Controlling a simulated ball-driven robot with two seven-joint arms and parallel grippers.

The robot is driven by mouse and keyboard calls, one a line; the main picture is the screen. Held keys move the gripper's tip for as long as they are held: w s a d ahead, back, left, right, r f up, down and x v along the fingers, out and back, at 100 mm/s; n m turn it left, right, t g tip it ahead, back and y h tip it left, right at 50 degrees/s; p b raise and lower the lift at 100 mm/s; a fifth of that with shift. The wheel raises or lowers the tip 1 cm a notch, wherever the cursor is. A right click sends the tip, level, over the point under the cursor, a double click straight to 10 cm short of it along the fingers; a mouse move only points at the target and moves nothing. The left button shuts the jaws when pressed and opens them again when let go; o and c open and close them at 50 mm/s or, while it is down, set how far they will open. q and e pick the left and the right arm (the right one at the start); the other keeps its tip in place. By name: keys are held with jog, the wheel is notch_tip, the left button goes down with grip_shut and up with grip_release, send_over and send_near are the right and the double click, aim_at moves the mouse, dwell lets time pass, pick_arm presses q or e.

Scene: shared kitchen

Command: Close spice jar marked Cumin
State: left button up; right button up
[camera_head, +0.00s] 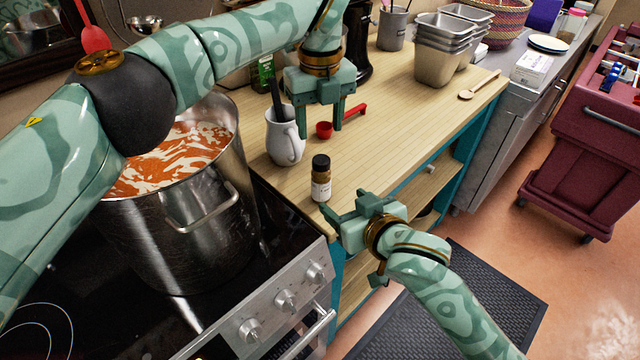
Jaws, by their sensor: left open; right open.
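A small spice jar (321,186) with brown contents, a white label and a black lid (320,162) stands upright near the counter's front-left edge. The label is too small to read, and I cannot tell how tightly the lid sits. My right gripper (342,207) is open, at the counter edge just below and right of the jar. Its fingertips are close to the jar's base; I cannot tell whether they touch it. My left gripper (320,131) is open and empty, pointing down above the counter, behind the jar.
A white pitcher (285,140) stands left of the jar. A red measuring spoon (355,110) lies behind my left gripper's fingers. A large soup pot (180,235) stands on the stove at left. Metal pans (440,65) are at the back; counter (420,120) right of the jar is clear.

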aim_at(319, 181)
pick_arm(q)
jog(key=shift+d, duration=0.1)
pick_arm(e)
jog(key=x, duration=1.3)
jog(key=shift+w+a+f, duration=0.1)
jog(key=shift+w+a, duration=0.05)
jog(key=shift+w, duration=0.25)
grip_shut()
pick_arm(q)
jog(key=n, duration=0.4)
